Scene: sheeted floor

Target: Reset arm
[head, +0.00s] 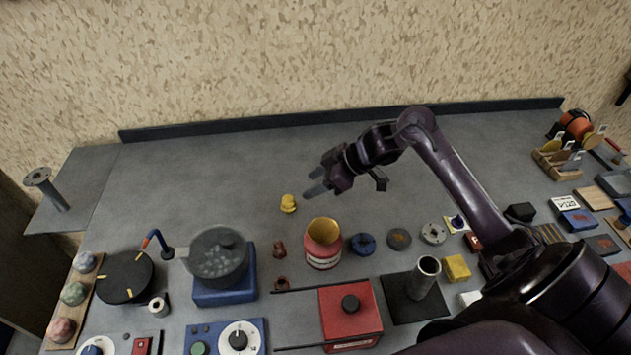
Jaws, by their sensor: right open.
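My right arm comes in from the lower right and reaches over the grey table (240,165). My right gripper (316,182) is open and empty, its fingers pointing left, above the table's middle. A small yellow object (288,203) lies below and left of its fingertips, apart from them. A red and yellow jar (323,243) stands below the gripper in the picture. My left gripper is not in view.
A pot (217,256) on a blue base, a black disc (125,277) and a red box (350,312) stand in front. A metal tube (424,277) rises near my arm. A wooden rack (557,163) is at right. The table's back left is clear.

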